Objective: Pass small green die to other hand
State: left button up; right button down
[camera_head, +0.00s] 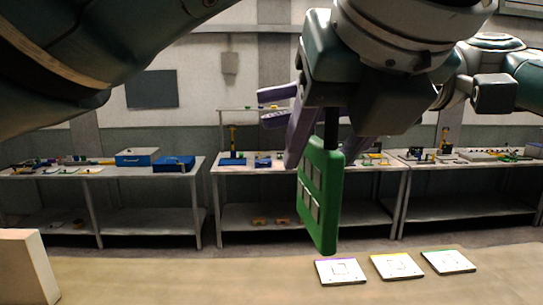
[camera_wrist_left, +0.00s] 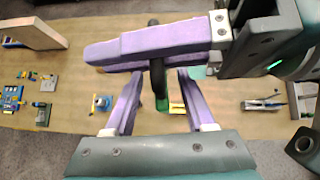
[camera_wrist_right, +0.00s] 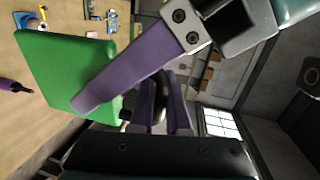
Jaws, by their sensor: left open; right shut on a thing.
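The green die (camera_head: 320,195) is a flat green plate with pale inset panels and a black handle at its top. It hangs above the table in the head view. My right gripper (camera_head: 278,106) is shut on the black handle (camera_wrist_left: 157,70), its purple fingers lying across it. My left gripper (camera_head: 338,150) is open, its fingers pointing down on either side of the handle, near the die's top edge. The die also fills the left of the right wrist view (camera_wrist_right: 62,75). In the left wrist view most of the die is hidden behind the handle and fingers.
Three white cards with purple (camera_head: 341,271), yellow (camera_head: 397,266) and green (camera_head: 448,261) edges lie on the wooden table (camera_head: 200,280). A pale wooden block (camera_head: 25,266) stands at its left. Shelves with trays and small tools stand behind.

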pick_arm(q)
jog(key=shift+x, duration=1.25)
grip_shut()
dwell(0.4)
jog(key=shift+r, duration=0.1)
pick_arm(e)
jog(key=c, duration=0.8)
grip_release()
